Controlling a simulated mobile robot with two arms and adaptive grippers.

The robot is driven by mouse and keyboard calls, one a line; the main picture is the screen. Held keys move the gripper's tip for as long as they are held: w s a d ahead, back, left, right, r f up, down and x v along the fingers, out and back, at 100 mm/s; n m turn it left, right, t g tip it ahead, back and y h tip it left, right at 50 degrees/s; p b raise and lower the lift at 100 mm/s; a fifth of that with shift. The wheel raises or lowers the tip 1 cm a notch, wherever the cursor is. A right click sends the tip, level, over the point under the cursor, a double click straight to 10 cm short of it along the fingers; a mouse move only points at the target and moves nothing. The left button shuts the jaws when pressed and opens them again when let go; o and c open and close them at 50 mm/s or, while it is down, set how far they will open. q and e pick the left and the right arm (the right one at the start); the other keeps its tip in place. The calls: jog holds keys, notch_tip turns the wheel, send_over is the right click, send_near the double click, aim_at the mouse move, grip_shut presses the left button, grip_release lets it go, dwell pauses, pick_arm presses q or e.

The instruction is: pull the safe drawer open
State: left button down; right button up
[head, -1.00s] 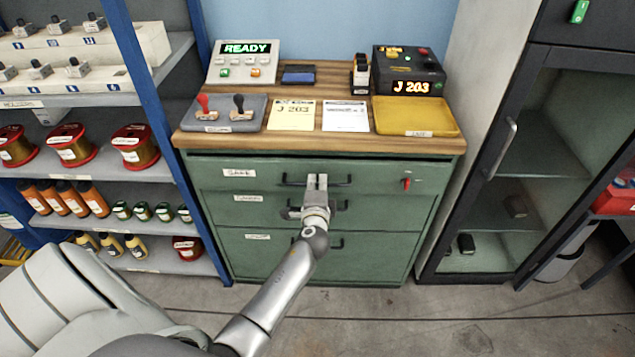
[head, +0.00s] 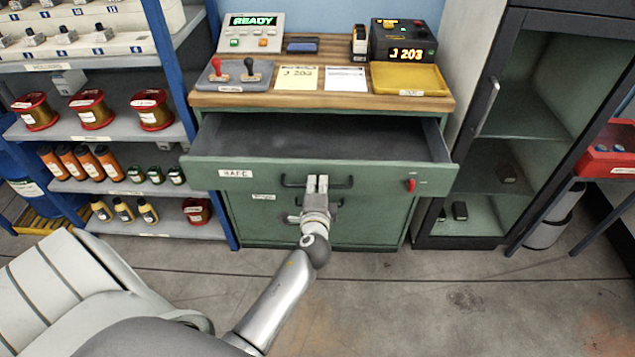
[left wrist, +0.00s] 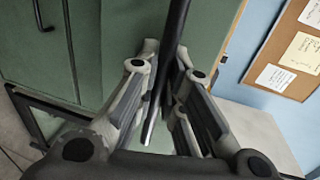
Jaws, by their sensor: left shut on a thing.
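The safe drawer (head: 385,178) is the top drawer of the green cabinet, with a label reading SAFE at its left. In the head view it stands well out from the cabinet, and its dark interior (head: 318,137) shows and looks empty. My left gripper (head: 317,184) is shut on the black bar handle (head: 339,182) at the middle of the drawer front. In the left wrist view the handle (left wrist: 178,40) runs between the two fingers (left wrist: 160,85). A red switch (head: 411,185) sits on the drawer front at the right. My right gripper is not in view.
The wooden top (head: 250,101) holds a stamp tray, cards, a yellow tray (head: 408,78) and devices. A shelf (head: 100,128) with spools and bottles stands at the left. A dark glass-door cabinet (head: 487,140) is at the right. The floor (head: 420,300) in front is clear.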

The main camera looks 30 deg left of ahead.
pick_arm(q)
jog(key=c, duration=1.5)
grip_release()
jog(key=shift+c, duration=0.2)
jog(key=shift+s+d, duration=0.1)
jog(key=v, duration=1.1)
jog(key=shift+s+d, duration=0.15)
jog(key=shift+s, duration=0.25)
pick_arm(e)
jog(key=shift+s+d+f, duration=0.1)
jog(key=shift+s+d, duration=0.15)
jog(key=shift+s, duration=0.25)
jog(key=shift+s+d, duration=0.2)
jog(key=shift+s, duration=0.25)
